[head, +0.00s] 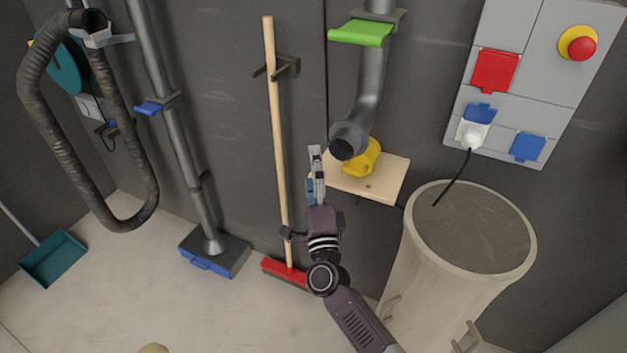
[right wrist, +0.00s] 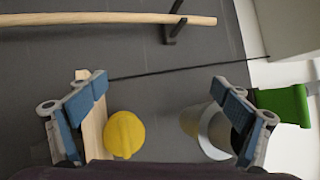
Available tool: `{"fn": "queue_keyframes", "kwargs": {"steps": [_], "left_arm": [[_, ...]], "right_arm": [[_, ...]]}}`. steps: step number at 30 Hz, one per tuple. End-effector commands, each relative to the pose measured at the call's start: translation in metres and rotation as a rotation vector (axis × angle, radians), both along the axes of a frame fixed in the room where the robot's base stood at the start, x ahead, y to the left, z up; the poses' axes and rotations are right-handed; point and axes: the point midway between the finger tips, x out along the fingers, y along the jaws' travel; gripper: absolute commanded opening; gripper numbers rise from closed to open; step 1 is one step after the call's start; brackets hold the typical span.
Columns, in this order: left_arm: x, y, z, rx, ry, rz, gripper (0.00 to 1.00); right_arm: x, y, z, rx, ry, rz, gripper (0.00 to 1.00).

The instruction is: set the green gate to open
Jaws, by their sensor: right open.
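The green gate (head: 360,33) is a flat green plate at the top of the grey pipe (head: 372,78), sticking out to the left of it. It also shows in the right wrist view (right wrist: 284,104), at the right edge, partly behind a finger. My right gripper (head: 315,165) is below and left of the gate, beside the pipe's open lower end, and does not touch the gate. In the right wrist view its fingers (right wrist: 158,112) are spread wide with nothing held between them. My left gripper is not in view.
A wooden shelf (head: 385,185) with a yellow object (head: 362,160) is below the pipe mouth. A broom (head: 275,120) hangs to the left. A second pipe has a blue gate (head: 150,108). A large bin (head: 420,260) stands at the right.

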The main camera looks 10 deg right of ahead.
Motion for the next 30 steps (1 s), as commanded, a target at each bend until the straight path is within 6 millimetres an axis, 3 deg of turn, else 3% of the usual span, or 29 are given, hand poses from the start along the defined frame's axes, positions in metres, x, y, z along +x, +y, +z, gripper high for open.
{"fn": "queue_keyframes", "kwargs": {"steps": [3, 9, 26, 29, 30], "left_arm": [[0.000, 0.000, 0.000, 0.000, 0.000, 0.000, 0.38], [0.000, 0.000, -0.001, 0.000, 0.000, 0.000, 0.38], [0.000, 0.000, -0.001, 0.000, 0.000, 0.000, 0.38], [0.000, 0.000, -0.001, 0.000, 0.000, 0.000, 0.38], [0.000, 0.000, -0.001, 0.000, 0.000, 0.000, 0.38]], "right_arm": [[-0.001, 0.002, -0.019, -0.050, 0.031, 0.004, 0.94], [-0.003, 0.004, -0.035, -0.097, 0.059, 0.009, 0.94], [-0.003, 0.004, -0.041, -0.111, 0.069, 0.011, 0.94], [-0.007, 0.005, -0.067, -0.171, 0.112, 0.017, 0.94], [-0.010, 0.006, -0.086, -0.215, 0.142, 0.023, 0.94]]}}
